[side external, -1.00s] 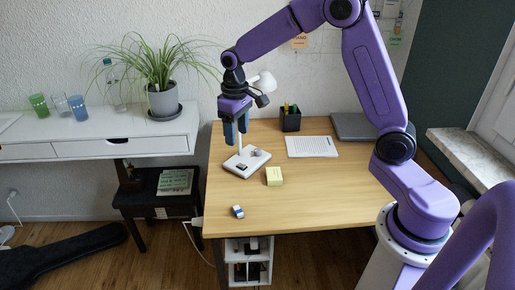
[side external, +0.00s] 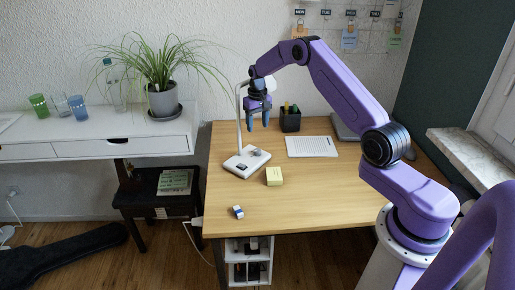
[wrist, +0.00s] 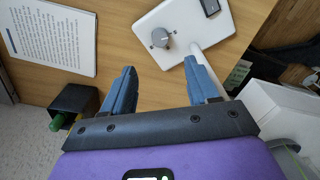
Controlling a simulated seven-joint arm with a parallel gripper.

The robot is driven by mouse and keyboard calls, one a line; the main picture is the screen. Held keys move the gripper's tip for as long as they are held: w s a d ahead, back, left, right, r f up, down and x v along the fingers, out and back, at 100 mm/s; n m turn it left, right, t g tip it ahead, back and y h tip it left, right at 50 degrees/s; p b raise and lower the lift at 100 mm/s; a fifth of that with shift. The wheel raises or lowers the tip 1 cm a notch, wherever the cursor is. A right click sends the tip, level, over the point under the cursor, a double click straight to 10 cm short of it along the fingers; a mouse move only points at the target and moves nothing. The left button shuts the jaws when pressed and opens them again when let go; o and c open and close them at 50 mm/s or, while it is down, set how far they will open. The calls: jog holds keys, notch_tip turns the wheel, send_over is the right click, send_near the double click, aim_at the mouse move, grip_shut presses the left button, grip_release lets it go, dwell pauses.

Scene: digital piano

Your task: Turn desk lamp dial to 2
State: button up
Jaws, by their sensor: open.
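The desk lamp has a white base (side external: 247,161) on the left part of the wooden desk, with a thin white pole rising from it; my gripper partly hides the lamp head. The grey round dial (wrist: 161,39) sits on the lamp base, which also carries a dark switch (wrist: 209,6). The dial's markings are too small to read. My gripper (side external: 258,125) is open and empty, pointing down above the desk, behind and to the right of the base. In the wrist view its blue fingers (wrist: 162,89) are spread, with the dial ahead of them, untouched.
A yellow note block (side external: 274,176) and a small blue-and-white object (side external: 238,212) lie on the desk. A black pen holder (side external: 291,121), a printed sheet (side external: 312,147) and a dark laptop (side external: 350,127) are at the back. The desk's front right area is clear.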

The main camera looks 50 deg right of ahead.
aim_at(258, 150)
notch_tip(258, 150, down, 12)
jog(key=shift+r, duration=0.25)
dwell(0.3)
jog(key=c, duration=1)
